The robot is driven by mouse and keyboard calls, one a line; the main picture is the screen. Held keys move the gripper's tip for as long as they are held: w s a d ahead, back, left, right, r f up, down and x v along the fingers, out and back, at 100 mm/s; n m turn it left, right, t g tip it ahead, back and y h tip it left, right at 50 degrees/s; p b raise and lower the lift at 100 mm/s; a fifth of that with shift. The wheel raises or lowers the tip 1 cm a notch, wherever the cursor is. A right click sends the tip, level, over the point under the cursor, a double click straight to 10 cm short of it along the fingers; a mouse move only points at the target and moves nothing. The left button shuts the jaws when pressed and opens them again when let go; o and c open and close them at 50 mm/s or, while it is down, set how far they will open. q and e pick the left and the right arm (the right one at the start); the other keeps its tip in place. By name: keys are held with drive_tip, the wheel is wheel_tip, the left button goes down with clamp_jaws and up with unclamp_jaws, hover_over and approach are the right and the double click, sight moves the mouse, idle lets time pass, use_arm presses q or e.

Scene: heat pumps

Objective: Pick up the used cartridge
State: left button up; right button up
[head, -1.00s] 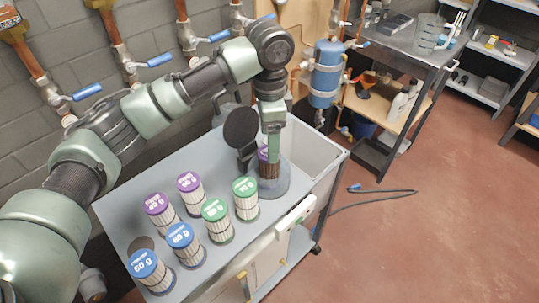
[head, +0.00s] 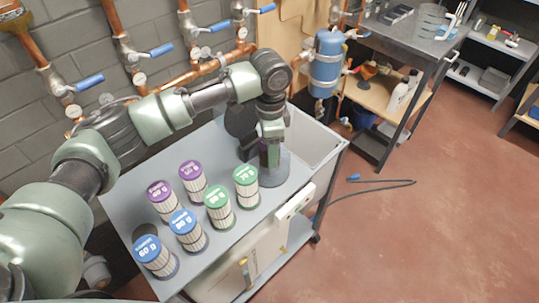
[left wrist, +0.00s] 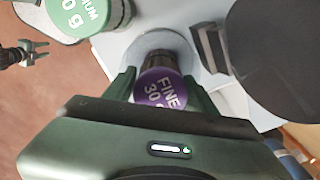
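The used cartridge (left wrist: 160,90), with a purple cap reading "FINE 30" and brownish pleats, stands upright in the round grey housing (head: 291,172) on the bench top. My left gripper (head: 270,158) points down over it and hides most of it in the head view. In the left wrist view the fingers of my left gripper (left wrist: 161,80) stand either side of the cap, with a slim gap at the left finger; it looks open around the cartridge. The housing's dark round lid (left wrist: 285,50) stands open beside it.
Several clean cartridges stand on the bench close by: purple (head: 193,180), green (head: 246,185) and blue (head: 156,257). A white basin (head: 314,145) lies behind the housing. Pipes with blue-handled valves (head: 89,82) run along the wall. A blue tank (head: 326,65) stands beyond.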

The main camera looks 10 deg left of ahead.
use_arm(q)
drive_tip(key=c, duration=1)
